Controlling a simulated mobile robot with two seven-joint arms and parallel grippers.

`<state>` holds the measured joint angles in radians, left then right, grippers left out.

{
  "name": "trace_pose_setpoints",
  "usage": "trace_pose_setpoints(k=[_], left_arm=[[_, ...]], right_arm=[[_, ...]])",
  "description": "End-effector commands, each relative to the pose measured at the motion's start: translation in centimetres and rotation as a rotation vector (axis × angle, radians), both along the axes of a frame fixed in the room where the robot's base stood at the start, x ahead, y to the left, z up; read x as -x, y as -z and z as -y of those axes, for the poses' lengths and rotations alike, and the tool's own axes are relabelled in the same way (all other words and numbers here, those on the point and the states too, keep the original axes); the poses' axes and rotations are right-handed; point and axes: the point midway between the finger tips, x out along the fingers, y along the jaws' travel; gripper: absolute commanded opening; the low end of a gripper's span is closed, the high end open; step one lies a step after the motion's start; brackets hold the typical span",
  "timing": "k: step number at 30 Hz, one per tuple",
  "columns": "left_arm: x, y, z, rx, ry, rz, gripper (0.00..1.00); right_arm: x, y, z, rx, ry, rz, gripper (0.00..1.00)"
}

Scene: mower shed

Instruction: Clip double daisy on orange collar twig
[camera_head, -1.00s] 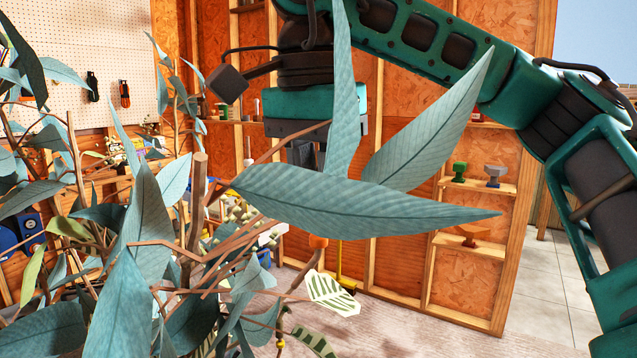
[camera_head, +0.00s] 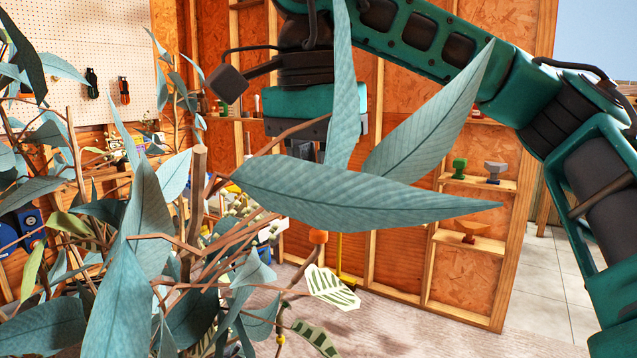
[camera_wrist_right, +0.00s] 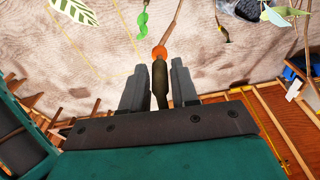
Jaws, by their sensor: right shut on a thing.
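The orange collar (camera_head: 318,237) sits on a thin brown twig below the large blue-green leaves in the head view. It also shows in the right wrist view (camera_wrist_right: 159,53), where a dark olive length of the twig (camera_wrist_right: 160,88) runs from the collar between my fingers. My right gripper (camera_wrist_right: 157,70) is shut on this length, just behind the collar. In the head view its fingers are mostly hidden behind the leaves. I cannot make out a double daisy in either view. My left gripper is not in view.
Dense blue-green foliage (camera_head: 140,235) fills the left. A striped pale leaf (camera_head: 332,287) hangs below the collar. In the wrist view a green-collared twig (camera_wrist_right: 143,20) and a yellow-marked twig (camera_wrist_right: 228,38) are beyond. Wooden shelves (camera_head: 470,240) stand at the back right.

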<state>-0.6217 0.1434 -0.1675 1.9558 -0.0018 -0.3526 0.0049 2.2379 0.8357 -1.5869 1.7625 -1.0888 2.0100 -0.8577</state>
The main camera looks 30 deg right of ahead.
Motion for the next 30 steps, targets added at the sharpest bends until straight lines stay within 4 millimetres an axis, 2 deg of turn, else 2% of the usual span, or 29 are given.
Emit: trace_pose_setpoints(k=[4,5,14,19,24,30], left_arm=[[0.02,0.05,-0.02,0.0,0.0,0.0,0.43],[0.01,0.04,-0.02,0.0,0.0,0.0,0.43],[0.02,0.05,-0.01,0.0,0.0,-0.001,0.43],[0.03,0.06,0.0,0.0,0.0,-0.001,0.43],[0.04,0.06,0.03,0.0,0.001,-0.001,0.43],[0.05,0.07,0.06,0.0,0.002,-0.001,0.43]], right_arm=[[0.0,0.2,0.01,0.0,0.0,0.0,0.0],[0.0,0.21,0.0,0.0,0.0,0.0,0.3],[0.0,0.19,0.0,0.0,0.0,0.0,0.58],[0.0,0.19,0.0,0.0,0.0,0.0,0.59],[0.0,0.19,-0.01,0.0,0.0,0.0,0.72],[0.0,0.19,-0.01,0.0,0.0,0.0,0.72]])
